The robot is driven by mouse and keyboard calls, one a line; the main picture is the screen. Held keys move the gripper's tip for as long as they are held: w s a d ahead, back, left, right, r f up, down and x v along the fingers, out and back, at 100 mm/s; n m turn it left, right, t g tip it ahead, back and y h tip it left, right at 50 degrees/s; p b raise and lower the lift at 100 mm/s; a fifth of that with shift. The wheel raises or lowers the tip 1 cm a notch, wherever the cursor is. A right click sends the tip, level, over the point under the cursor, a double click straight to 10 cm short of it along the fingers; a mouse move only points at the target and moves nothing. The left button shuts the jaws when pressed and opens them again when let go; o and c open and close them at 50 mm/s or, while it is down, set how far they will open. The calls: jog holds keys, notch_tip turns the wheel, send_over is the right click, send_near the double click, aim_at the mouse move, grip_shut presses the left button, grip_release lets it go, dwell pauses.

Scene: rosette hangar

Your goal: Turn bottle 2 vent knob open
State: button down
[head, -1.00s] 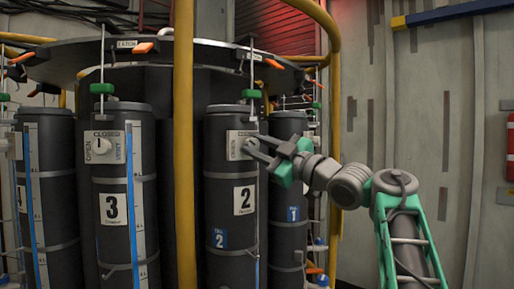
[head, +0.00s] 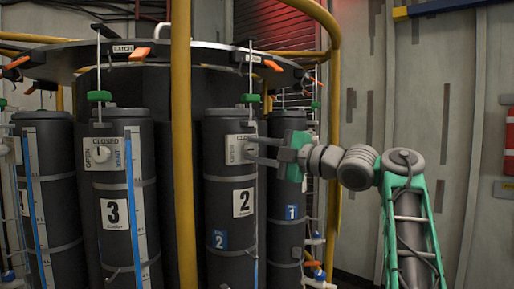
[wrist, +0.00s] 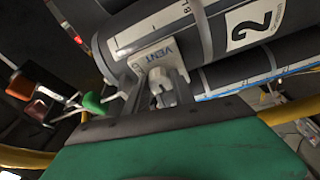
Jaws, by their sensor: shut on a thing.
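Bottle 2 (head: 217,185) is a dark upright cylinder with a white "2" label and a blue "2" tag. Its white vent plate (head: 233,149) is near the top, partly covered by my fingers. My gripper (head: 252,150) reaches in from the right and is shut on the vent knob. The wrist view shows the pale grey knob (wrist: 160,88) between the fingers, in front of the plate marked "VENT" (wrist: 163,54). The knob's exact pointing direction is hard to tell.
Bottle 3 (head: 116,170) stands to the left, its knob plate (head: 103,153) marked OPEN, CLOSED and VENT. A yellow post (head: 183,150) rises between bottles 3 and 2. Bottle 1 (head: 286,170) stands just right of bottle 2. A round dark rack with orange latches is above.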

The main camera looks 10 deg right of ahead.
dwell(0.3)
jog(key=c, duration=1.1)
grip_release()
jog(key=shift+o, duration=0.2)
